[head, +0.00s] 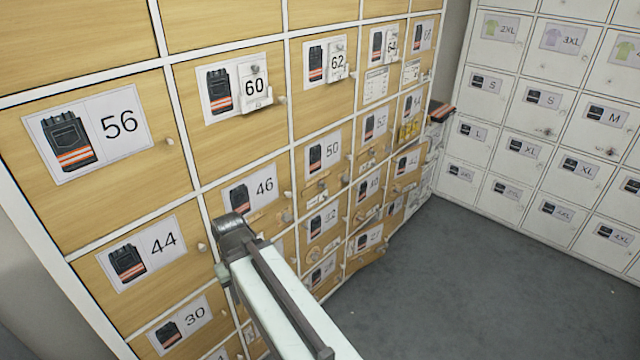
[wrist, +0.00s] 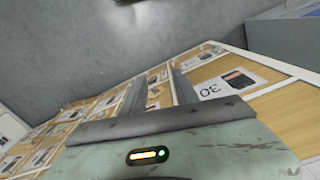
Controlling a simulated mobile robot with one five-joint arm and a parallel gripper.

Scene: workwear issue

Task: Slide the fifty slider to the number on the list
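The door marked 50 (head: 331,150) is in the middle of the wooden locker wall in the head view. Below its label is a small fitting (head: 322,186) with a knob-like part; its setting is too small to read. Printed sheets, one on the 64 door (head: 376,85) and one farther right (head: 411,71), have writing too small to read. My gripper (head: 222,272) is low in front of the wall, left of and below the 50 door, apart from the fitting. In the wrist view its two grey fingers (wrist: 159,92) stand apart with nothing between them.
Wooden doors with knobs surround it, including 46 (head: 264,186) and 44 (head: 163,241). Small fittings stick out from the 60 (head: 255,87) and 62 (head: 337,62) doors. White lockers (head: 560,130) stand at right. Grey floor (head: 450,280) between is clear.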

